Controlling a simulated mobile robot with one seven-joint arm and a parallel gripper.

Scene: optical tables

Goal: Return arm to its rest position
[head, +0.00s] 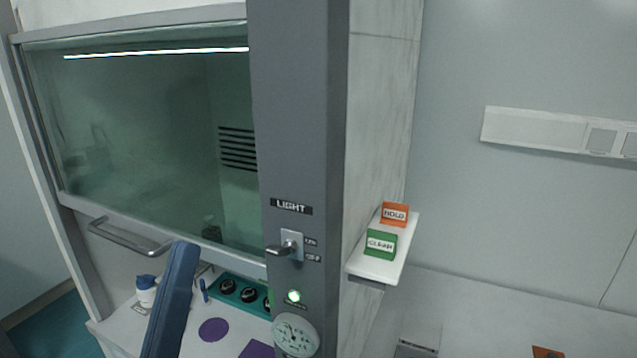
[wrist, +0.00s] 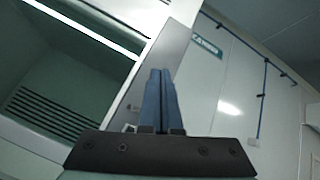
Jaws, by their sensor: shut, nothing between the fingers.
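My gripper (wrist: 161,75) shows in the wrist view with its two blue fingers together and nothing between them. The fingers point up in that picture, in front of the grey post of the fume hood (wrist: 170,52). In the head view a blue part of my arm rises from the bottom edge, in front of the hood's lower front. The gripper's fingertips cannot be told for sure in the head view.
The head view shows the hood's glass sash (head: 140,140), its handle (head: 130,238), the light switch (head: 286,248) and a round gauge (head: 296,336). A small shelf (head: 395,262) holds an orange HOLD sign (head: 394,214) and a green CLEAN sign (head: 381,244). A blue-capped bottle (head: 146,291) stands lower left.

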